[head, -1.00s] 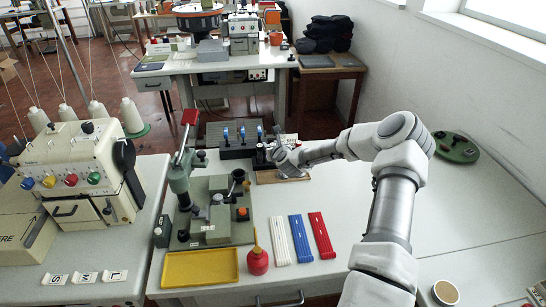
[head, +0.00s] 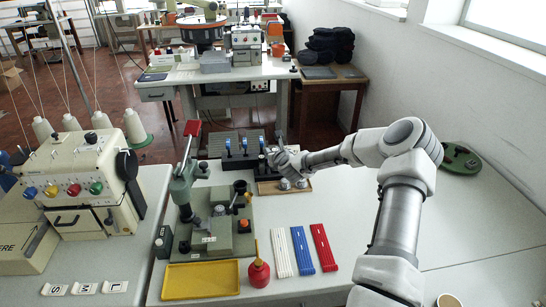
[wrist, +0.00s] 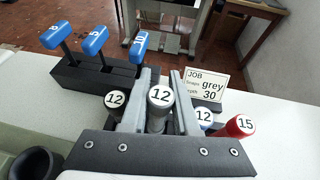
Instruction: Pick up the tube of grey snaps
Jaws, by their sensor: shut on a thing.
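In the wrist view, my gripper (wrist: 160,98) is shut on a grey tube (wrist: 157,122) with a white cap marked 12. The tube's lower part is hidden behind my dark gripper body. Beside the fingers stand a dark tube (wrist: 115,109) marked 12 on the left, and a blue-sided tube (wrist: 204,125) marked 12 and a red tube (wrist: 239,134) marked 15 on the right. A job card (wrist: 205,84) reading grey, 30 stands behind. In the head view, my gripper (head: 281,158) is above the wooden tray (head: 268,190) and the tube is too small to make out.
A black block with blue levers (head: 237,153) stands just left of my gripper. The green press (head: 214,222), yellow tray (head: 201,281), red bottle (head: 258,273) and white, blue and red strips (head: 301,250) are nearer.

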